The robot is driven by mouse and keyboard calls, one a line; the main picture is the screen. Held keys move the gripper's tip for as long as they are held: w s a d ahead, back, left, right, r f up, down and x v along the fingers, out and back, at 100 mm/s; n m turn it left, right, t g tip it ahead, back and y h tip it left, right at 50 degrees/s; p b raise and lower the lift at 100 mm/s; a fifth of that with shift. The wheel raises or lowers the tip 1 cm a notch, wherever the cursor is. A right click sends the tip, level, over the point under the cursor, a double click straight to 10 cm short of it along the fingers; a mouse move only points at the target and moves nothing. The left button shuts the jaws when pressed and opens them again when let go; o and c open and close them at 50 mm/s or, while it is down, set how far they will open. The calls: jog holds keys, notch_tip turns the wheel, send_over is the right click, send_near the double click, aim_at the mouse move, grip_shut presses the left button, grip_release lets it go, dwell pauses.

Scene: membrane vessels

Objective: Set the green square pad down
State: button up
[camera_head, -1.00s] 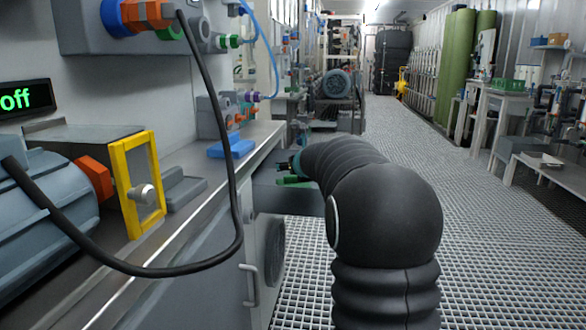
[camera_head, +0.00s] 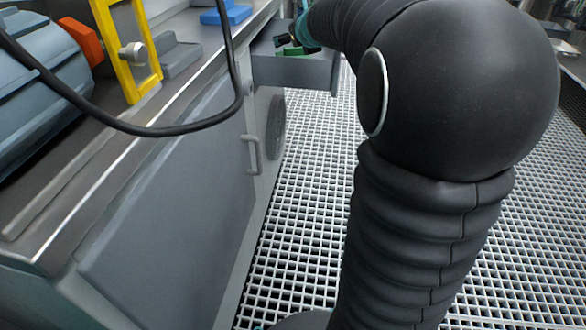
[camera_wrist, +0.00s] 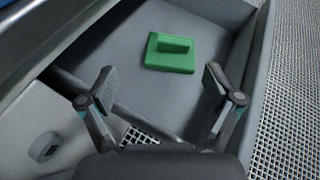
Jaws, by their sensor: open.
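The green square pad (camera_wrist: 168,58), with a raised bar on top, lies flat on the floor of an open grey drawer (camera_wrist: 120,45) in the wrist view. My gripper (camera_wrist: 158,88) is open and empty, its two fingers spread wide. The pad lies beyond the fingertips, apart from both, in line with the space between them. In the head view a small part of the green pad (camera_head: 293,50) shows in the pulled-out drawer (camera_head: 300,72), with the end of my arm beside it. My arm hides most of the gripper there.
A blue block (camera_head: 226,15) and a grey block (camera_head: 180,58) sit on the bench top. A black cable (camera_head: 236,80) hangs in front of the bench. A yellow frame (camera_head: 128,50) stands at left. The cabinet handle (camera_head: 252,155) sticks out below. Grating floor (camera_head: 310,170) lies beside the cabinet.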

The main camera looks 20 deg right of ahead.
jog(key=s+a+f+n+g+y, duration=0.2)
jog(key=s+a+n, duration=0.6)
jog(key=s+n, duration=0.1)
jog(key=s+a+f+n+g+y, duration=0.1)
jog(key=s+a+f+n, duration=0.1)
jog(key=s+a+n, duration=0.7)
jog(key=s+f+n+g, duration=0.2)
jog(key=s+f+n, duration=0.3)
jog(key=s+n, duration=0.4)
jog(key=s+f+n+g+h, duration=0.1)
jog(key=s+f+n+g, duration=0.1)
jog(key=s+f+n, duration=0.3)
jog(key=s+n, duration=0.3)
jog(key=s, duration=0.2)
jog(key=shift+s+a+f+n, duration=0.25)
jog(key=shift+a+f+n, duration=0.1)
jog(key=shift+a+n, duration=0.05)
